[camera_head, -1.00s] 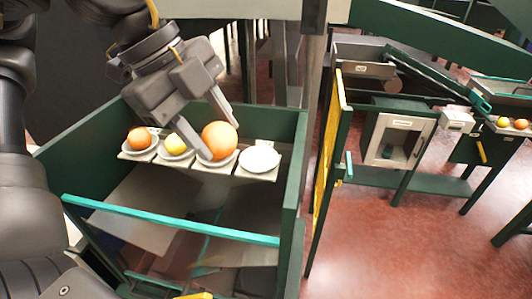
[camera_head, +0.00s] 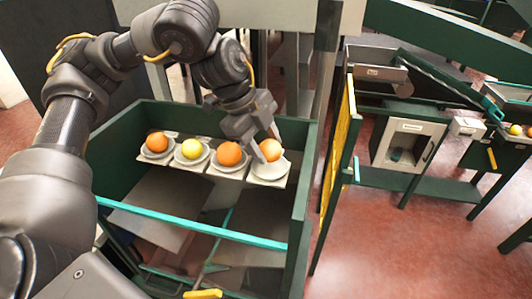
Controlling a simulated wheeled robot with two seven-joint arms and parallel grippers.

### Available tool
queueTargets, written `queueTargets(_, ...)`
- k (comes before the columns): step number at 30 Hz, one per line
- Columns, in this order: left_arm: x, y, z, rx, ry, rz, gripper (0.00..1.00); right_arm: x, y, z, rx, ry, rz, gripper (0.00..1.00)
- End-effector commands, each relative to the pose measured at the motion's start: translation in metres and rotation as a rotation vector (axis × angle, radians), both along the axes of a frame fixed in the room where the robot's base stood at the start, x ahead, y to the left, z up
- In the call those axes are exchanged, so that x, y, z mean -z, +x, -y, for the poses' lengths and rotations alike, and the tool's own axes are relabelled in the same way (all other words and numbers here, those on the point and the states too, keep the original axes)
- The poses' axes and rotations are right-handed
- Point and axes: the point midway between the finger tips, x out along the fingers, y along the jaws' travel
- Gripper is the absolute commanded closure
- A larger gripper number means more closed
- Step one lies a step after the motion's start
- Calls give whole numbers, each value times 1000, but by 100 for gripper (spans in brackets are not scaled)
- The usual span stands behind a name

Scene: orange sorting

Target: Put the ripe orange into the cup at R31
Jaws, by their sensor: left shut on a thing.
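My left gripper (camera_head: 266,147) is shut on an orange fruit (camera_head: 271,153). It holds the fruit at the rightmost white cup (camera_head: 268,173) of a row in the green bin. The fruit hides part of that cup; I cannot tell whether it touches it. To the left, an orange (camera_head: 229,154), a yellow fruit (camera_head: 191,149) and another orange (camera_head: 157,143) each sit in their own cup. The cup labels are too small to read, so I cannot tell which is R31. My right gripper is not in view.
The green bin walls (camera_head: 301,190) surround the row, with a teal bar (camera_head: 190,223) across the front. A yellow panel (camera_head: 340,150) and a cabinet (camera_head: 408,143) stand at the right. More fruit (camera_head: 515,129) lies at the far right. Red floor is clear between.

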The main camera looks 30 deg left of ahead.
Motion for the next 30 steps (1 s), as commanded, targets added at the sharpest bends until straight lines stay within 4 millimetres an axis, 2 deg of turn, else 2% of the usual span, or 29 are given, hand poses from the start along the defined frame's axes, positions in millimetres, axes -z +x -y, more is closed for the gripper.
queueTargets(9,35,4,0,0,0,-2,83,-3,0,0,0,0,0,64)
queueTargets(21,40,4,0,-1,0,-1,83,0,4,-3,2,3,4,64)
queueTargets(22,40,4,0,-1,0,-1,53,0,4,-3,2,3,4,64)
queueTargets(24,39,4,-1,-1,0,-1,47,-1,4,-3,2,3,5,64)
queueTargets(30,39,4,-1,-1,0,-1,47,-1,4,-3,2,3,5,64)
